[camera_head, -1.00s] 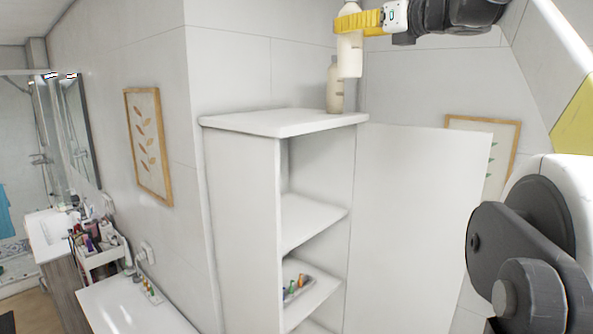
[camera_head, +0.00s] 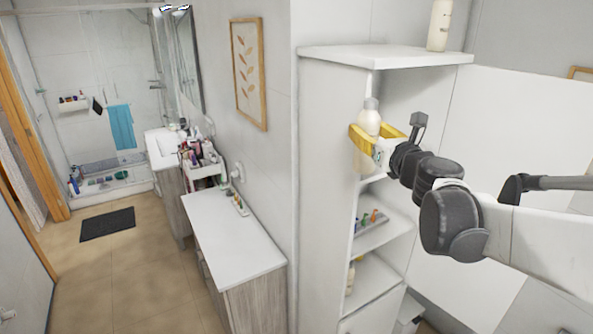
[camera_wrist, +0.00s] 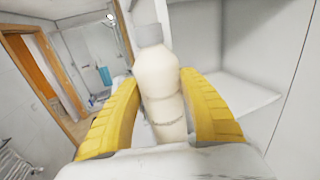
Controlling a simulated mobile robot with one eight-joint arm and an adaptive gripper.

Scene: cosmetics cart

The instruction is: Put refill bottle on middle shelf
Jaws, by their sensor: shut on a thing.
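My gripper (camera_head: 366,136) is shut on a cream refill bottle (camera_head: 369,122) and holds it nearly upright. In the wrist view, the yellow fingers (camera_wrist: 158,88) flank the bottle (camera_wrist: 158,78), whose cap is grey. The bottle is at the open front of the tall white shelf unit (camera_head: 335,130), level with its upper compartment. A shelf (camera_head: 371,181) lies below the gripper, mostly hidden by it; a bare shelf (camera_wrist: 235,97) also shows right of the bottle in the wrist view. I cannot tell whether the bottle is inside the compartment.
A similar bottle (camera_head: 439,25) stands on the unit's top. A small tray (camera_head: 371,230) with colourful items sits on a lower shelf; another bottle (camera_head: 350,278) stands below. A white counter (camera_head: 225,222) and a cosmetics cart (camera_head: 206,168) are to the left.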

